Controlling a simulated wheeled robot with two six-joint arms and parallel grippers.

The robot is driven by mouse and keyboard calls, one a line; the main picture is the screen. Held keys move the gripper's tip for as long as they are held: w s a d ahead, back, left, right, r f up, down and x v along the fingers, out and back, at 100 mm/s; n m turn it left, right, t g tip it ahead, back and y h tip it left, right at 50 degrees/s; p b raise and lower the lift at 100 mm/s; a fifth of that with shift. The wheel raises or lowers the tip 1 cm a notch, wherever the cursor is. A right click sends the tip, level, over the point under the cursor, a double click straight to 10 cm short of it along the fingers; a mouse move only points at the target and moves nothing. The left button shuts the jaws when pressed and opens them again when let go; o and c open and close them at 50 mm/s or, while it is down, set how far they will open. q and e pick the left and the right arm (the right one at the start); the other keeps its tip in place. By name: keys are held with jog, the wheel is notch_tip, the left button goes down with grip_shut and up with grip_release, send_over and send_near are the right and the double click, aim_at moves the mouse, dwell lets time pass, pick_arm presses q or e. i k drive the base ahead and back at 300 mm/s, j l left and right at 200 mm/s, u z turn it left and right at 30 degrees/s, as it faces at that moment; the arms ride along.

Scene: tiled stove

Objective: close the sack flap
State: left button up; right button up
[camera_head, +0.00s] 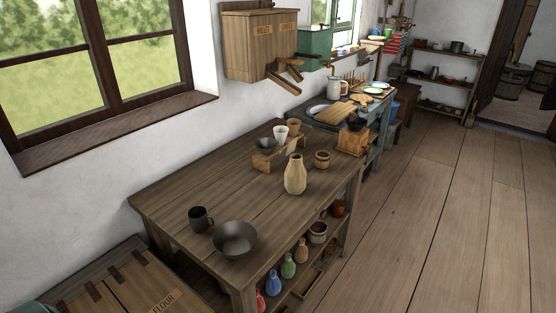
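I cannot make out a sack or a sack flap for certain in this view. A wooden chest (125,285) marked FLOUR, with dark hinge straps, shows at the bottom left, cut off by the frame edge. A wooden wall box (262,48) with two lettered fronts, the left one reading like MILLET, hangs beyond the window. Slanted wooden pieces (284,80) stick out below it. Neither of my grippers shows.
A long wooden table (225,187) holds a dark mug (200,218), a grey bowl (234,240) and a pale vase (295,175). Coloured bottles (288,266) stand on its lower shelf. The plank floor (440,200) to the right is clear.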

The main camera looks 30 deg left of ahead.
aim_at(292, 145)
jog(key=i+l+u, duration=0.15)
jog(key=u, duration=0.3)
jog(key=i+l+u, duration=0.1)
jog(key=u, duration=0.3)
jog(key=i+l+u, duration=0.1)
jog(key=l+u, duration=0.2)
jog(key=u, duration=0.15)
jog(key=l+u, duration=0.2)
jog(key=u, duration=0.2)
